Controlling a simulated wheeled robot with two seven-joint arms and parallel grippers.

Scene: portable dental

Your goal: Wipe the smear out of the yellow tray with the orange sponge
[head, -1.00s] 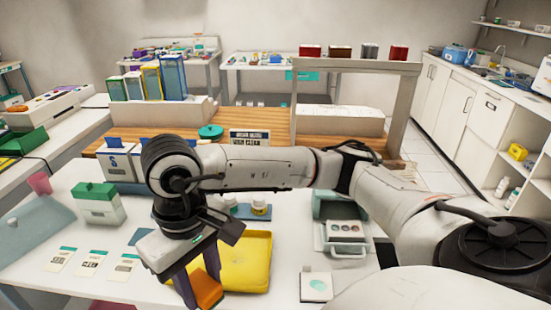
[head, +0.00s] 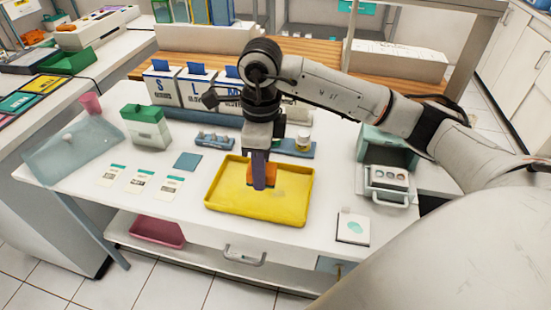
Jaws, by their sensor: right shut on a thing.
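The yellow tray (head: 225,205) lies on the white table near its front edge. My right gripper (head: 260,180) points down over the middle of the tray and is shut on the orange sponge (head: 269,174), which is mostly hidden behind the fingers. The sponge is at or just above the tray floor; I cannot tell whether it touches. A faint greyish smear (head: 279,193) shows on the tray floor, just right of the fingers. My left gripper is not in view.
Boxes marked S, L and M (head: 195,88) stand behind the tray. A green and white box (head: 146,127), labelled cards (head: 140,180) and a clear blue pouch (head: 75,148) lie left. A teal case (head: 388,150) and a white pad (head: 353,227) are right.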

